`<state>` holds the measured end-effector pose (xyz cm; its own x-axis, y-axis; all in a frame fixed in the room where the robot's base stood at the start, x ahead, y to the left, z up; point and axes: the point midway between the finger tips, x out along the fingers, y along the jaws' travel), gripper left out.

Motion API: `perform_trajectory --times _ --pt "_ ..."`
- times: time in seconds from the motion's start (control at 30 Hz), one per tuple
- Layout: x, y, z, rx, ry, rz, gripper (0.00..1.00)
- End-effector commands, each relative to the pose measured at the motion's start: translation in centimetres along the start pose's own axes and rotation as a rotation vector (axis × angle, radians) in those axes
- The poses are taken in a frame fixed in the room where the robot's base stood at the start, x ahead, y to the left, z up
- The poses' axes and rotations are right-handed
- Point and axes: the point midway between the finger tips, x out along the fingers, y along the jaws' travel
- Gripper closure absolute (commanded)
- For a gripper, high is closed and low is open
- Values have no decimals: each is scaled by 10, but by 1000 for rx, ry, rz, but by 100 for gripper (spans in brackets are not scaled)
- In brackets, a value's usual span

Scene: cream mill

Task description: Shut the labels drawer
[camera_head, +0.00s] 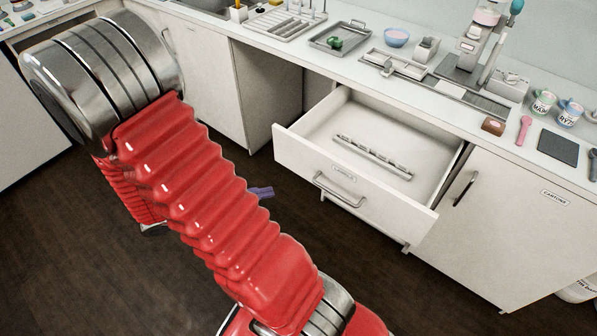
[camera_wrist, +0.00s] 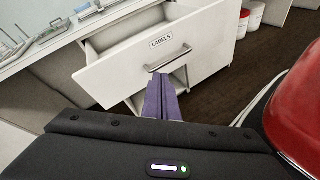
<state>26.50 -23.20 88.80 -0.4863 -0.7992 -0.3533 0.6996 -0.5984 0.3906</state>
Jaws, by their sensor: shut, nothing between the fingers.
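The labels drawer (camera_head: 300,161) is pulled well out of the counter, with its white front panel, small label plate and metal bar handle (camera_head: 338,190) in clear view. A slim metal rack (camera_head: 373,158) lies inside it. In the wrist view the drawer front (camera_wrist: 115,72) carries the word LABELS above the handle (camera_wrist: 168,60). My gripper (camera_wrist: 161,97), with purple fingers, is shut and empty, its tips pointing toward the drawer front near the handle. In the head view the purple fingers (camera_head: 262,192) show left of the drawer front, partly behind my red arm. Whether they touch the drawer cannot be told.
An open leg space (camera_head: 268,85) lies left of the drawer, and the cartons cupboard (camera_head: 505,220) stands to its right. The worktop above holds a tray (camera_head: 338,36), bowl (camera_head: 396,37), machine and mugs.

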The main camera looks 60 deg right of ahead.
Motion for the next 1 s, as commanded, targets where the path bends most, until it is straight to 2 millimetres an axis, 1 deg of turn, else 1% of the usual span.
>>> perform_trajectory --times 0.1,0.37,0.7,0.83,1.0 --pt "13 2 -11 -71 -62 60 100" --pt "38 8 -39 -218 -165 196 100" --pt "66 3 -84 -414 -252 379 100" --pt "73 0 -97 -465 -265 428 100" --pt "76 -2 -104 -491 -269 456 100"
